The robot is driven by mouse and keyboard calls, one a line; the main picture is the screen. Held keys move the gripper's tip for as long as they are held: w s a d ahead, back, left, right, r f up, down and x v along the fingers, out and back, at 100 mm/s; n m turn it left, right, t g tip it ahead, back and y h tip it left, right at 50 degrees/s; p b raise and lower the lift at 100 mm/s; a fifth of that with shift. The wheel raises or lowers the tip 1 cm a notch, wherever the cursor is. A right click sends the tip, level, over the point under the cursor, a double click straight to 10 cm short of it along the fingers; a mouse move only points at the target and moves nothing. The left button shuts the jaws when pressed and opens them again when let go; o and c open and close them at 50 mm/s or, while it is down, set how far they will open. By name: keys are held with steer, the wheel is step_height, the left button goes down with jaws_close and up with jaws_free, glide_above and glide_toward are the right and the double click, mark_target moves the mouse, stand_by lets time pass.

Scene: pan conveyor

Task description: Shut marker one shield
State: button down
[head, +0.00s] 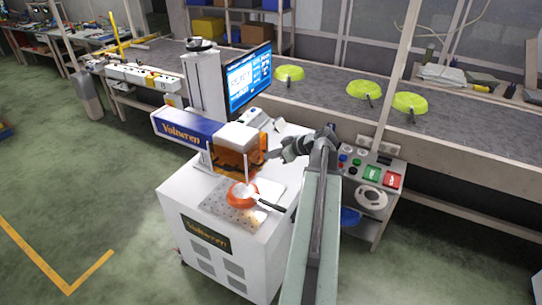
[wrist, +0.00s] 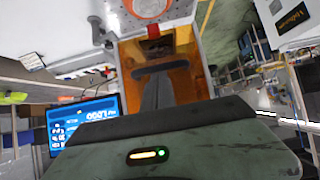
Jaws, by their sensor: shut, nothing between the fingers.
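The marker (head: 188,130) is a white machine with a blue "Voltwren" arm over a perforated plate (head: 222,212). Its amber see-through shield (head: 236,162) sits up around the marking head, and the pan shows below its lower edge. The orange pan (head: 236,188) lies on the plate with its dark handle to the right. My gripper (head: 274,155) is shut and empty, just right of the shield. In the wrist view my gripper (wrist: 153,70) overlaps the amber shield (wrist: 186,62); I cannot tell whether they touch. The pan (wrist: 150,7) is cut by the top edge.
A lit monitor (head: 248,78) stands behind the marker. A control panel (head: 372,178) with buttons and a white ring is at right. A conveyor (head: 330,88) with several yellow-green pans runs behind. Green floor is open at left.

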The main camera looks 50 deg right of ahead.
step_height(320, 180, down, 14)
steer(key=b, duration=1.4)
steer(key=shift+s+r, duration=0.1)
steer(key=shift+r, duration=0.05)
steer(key=w+r+p+v, duration=0.1)
steer(key=r+p+v, duration=0.1)
steer(key=p+v, duration=0.8)
steer(key=shift+s+r, duration=0.9)
steer(key=shift+r, duration=0.05)
steer(key=shift+d, duration=0.1)
